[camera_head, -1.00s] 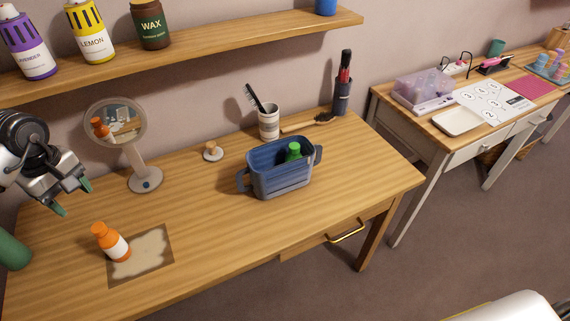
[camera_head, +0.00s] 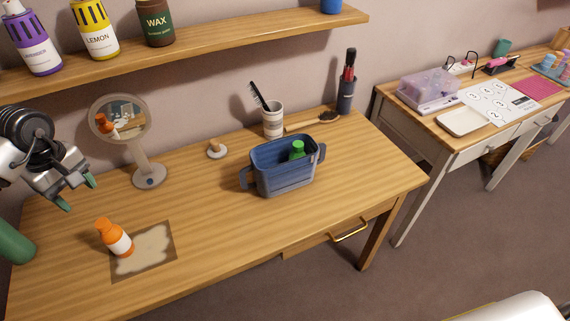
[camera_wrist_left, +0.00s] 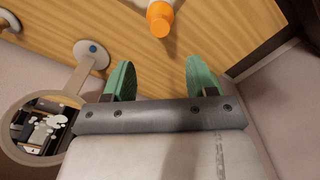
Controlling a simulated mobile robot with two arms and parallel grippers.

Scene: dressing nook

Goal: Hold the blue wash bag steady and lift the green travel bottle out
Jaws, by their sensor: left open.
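The blue wash bag (camera_head: 284,176) stands upright on the wooden desk, open at the top, with a handle at each end. My left gripper (camera_head: 78,194) is open and empty above the left end of the desk, well to the left of the bag. Its green fingertips (camera_wrist_left: 161,80) also show apart in the left wrist view, with nothing between them.
A round mirror (camera_head: 147,168) stands behind. A striped cup (camera_head: 273,121) is behind the bag. A shelf (camera_head: 205,43) overhangs the desk.

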